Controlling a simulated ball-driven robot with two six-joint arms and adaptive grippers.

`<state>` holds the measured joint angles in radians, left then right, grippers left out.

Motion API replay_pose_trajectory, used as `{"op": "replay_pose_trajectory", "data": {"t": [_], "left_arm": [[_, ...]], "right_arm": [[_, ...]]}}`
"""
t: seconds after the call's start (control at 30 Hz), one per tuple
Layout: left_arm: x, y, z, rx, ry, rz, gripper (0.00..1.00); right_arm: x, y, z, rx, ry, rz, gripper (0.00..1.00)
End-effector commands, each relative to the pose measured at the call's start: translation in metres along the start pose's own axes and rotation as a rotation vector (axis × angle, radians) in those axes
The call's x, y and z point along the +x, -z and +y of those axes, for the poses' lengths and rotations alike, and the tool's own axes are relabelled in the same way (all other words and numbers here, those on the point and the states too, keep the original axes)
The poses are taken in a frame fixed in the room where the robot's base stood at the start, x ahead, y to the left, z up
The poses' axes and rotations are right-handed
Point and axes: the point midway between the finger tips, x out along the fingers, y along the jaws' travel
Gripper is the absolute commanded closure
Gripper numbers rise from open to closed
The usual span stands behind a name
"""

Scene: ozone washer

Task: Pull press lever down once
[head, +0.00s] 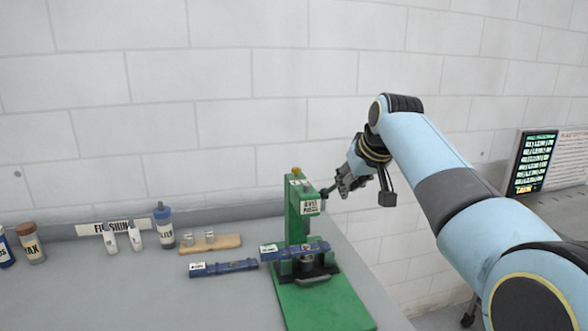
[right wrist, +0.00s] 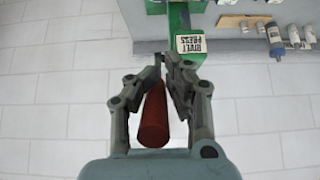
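The green press (head: 293,215) stands upright on its green base plate at the right part of the grey bench. Its label sits near the top and also shows in the right wrist view. The press lever (head: 326,191) is a dark rod sticking out from the press's right side. Its red grip (right wrist: 153,118) lies between the fingers of my right gripper (right wrist: 163,68) in the wrist view. The fingertips are close together around the lever, near the rod end. In the head view my right gripper (head: 345,186) is beside the press and hides the red grip. My left gripper is not in view.
Blue bars (head: 222,268) lie left of and across the press. A wooden block (head: 210,243) with metal pieces, several bottles (head: 164,226) and a sign stand along the back of the bench. The white wall is close behind; a dark display (head: 534,163) is at the right.

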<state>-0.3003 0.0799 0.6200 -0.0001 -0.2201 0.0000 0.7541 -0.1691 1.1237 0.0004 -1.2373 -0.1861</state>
Motion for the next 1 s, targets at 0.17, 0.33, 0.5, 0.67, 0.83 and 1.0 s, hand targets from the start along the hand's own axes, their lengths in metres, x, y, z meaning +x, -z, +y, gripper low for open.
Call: {"op": "replay_pose_trajectory", "data": {"t": [0.17, 0.33, 0.5, 0.67, 0.83, 1.0], "left_arm": [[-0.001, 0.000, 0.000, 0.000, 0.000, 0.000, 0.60], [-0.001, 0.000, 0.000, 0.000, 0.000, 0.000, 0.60], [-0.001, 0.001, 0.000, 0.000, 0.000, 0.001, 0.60], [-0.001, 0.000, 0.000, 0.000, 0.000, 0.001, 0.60], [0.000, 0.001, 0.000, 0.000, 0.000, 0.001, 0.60], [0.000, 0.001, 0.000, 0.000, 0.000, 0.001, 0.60]], "right_arm": [[-0.014, 0.025, 0.006, -0.005, -0.017, 0.058, 0.70], [-0.012, 0.021, 0.004, -0.004, -0.014, 0.050, 0.54], [-0.011, 0.019, 0.004, -0.004, -0.012, 0.046, 0.54], [-0.018, 0.019, 0.003, -0.004, -0.011, 0.047, 0.54], [-0.037, 0.017, 0.003, -0.004, -0.010, 0.046, 0.54], [-0.056, 0.016, 0.002, -0.004, -0.010, 0.045, 0.54]]}}
